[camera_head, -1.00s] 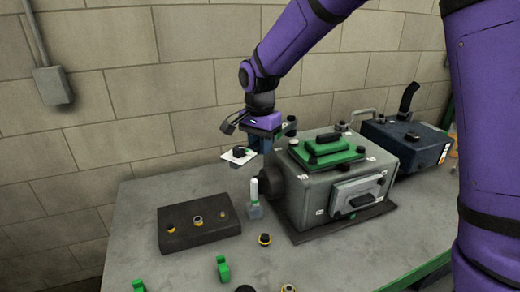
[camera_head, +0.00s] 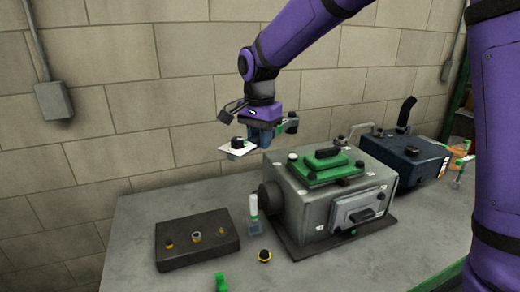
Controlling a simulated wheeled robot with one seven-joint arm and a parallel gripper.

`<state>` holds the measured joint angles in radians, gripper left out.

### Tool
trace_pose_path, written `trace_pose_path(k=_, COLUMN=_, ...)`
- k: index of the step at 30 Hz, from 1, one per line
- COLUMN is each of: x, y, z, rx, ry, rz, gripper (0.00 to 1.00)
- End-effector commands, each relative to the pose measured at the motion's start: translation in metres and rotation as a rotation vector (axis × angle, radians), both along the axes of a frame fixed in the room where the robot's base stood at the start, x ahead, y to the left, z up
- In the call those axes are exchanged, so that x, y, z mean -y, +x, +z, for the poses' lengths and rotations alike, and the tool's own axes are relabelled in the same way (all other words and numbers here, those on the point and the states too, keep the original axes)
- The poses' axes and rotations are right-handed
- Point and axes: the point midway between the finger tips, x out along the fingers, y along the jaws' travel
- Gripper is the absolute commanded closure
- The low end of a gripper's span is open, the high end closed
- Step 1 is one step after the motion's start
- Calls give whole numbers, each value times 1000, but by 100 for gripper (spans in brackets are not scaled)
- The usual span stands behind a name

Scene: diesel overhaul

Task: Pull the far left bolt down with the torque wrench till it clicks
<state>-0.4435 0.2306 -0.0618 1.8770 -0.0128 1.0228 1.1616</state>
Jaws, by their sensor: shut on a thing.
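My gripper (camera_head: 262,143) hangs above the back left end of the grey engine block (camera_head: 320,210), apart from it. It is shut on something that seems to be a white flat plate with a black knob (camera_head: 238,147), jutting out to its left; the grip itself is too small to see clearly. The engine has a green cover (camera_head: 322,168) on top with a black handle. I cannot make out a torque wrench for certain, nor tell which small fitting on the engine is the far left bolt.
A dark block (camera_head: 185,254) with several brass-coloured fittings lies at the left. A small white-topped bottle (camera_head: 253,212) stands beside the engine. A yellow-and-black part (camera_head: 264,256) and a green piece (camera_head: 221,282) lie in front. A dark blue machine (camera_head: 405,155) stands behind right.

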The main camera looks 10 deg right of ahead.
Motion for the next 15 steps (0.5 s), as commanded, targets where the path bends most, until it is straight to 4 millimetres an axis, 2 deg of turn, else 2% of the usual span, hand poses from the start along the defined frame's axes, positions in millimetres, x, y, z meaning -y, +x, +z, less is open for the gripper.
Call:
trace_pose_path(k=3, x=0, y=0, z=6, rx=2, ry=1, rz=0, gripper=100)
trace_pose_path(k=11, x=0, y=0, z=6, rx=1, ry=0, rz=0, gripper=100)
trace_pose_path(k=15, x=1, y=-8, z=6, rx=2, ry=1, rz=1, gripper=100)
